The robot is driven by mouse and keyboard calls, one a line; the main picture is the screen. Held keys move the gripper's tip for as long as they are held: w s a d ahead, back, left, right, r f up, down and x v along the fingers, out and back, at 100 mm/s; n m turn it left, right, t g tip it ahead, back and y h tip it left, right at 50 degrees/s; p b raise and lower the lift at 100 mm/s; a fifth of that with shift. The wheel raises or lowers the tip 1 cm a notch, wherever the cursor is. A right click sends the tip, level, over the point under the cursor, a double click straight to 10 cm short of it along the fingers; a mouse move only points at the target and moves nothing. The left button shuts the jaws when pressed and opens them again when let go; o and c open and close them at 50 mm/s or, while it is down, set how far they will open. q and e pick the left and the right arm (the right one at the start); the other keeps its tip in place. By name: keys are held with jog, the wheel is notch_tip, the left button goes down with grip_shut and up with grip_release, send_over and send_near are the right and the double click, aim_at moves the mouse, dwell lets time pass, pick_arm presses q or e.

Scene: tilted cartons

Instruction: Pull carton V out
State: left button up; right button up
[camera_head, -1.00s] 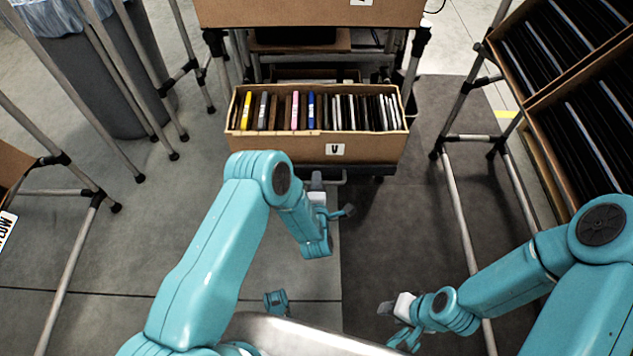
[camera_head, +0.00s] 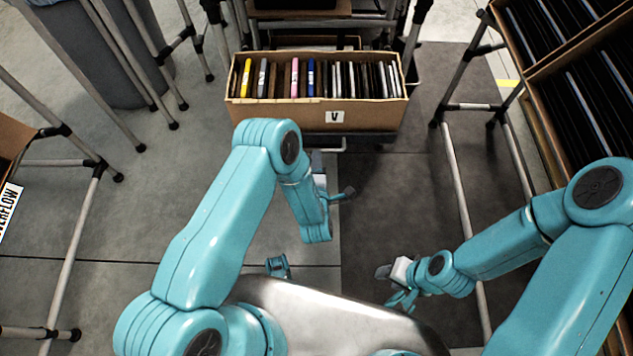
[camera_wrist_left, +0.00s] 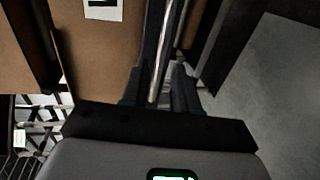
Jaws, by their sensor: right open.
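Carton V (camera_head: 300,116) is a brown open-top carton, with a white V label on its front, at the top middle of the head view. It holds a row of upright folders, several coloured, most dark or grey. My left gripper (camera_head: 320,163) is in front of the carton, below its label, near a metal bar (camera_head: 333,150). In the left wrist view a bar (camera_wrist_left: 170,45) runs between the dark fingers of the left gripper (camera_wrist_left: 162,85); whether they grip it is unclear. The carton's front (camera_wrist_left: 100,50) is beside it. My right gripper (camera_head: 392,273) is open and empty, lower right.
A tilted rack of cartons with dark folders (camera_head: 585,70) stands at the right. Metal tube legs (camera_head: 455,165) stand on both sides. A carton labelled OVERFLOW (camera_head: 15,140) is at the left edge, a grey bin (camera_head: 110,60) behind. The floor (camera_head: 190,170) before carton V is open.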

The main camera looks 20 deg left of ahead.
pick_arm(q)
jog(key=p+v, duration=0.2)
jog(key=v, duration=0.9)
jog(key=shift+p, duration=0.4)
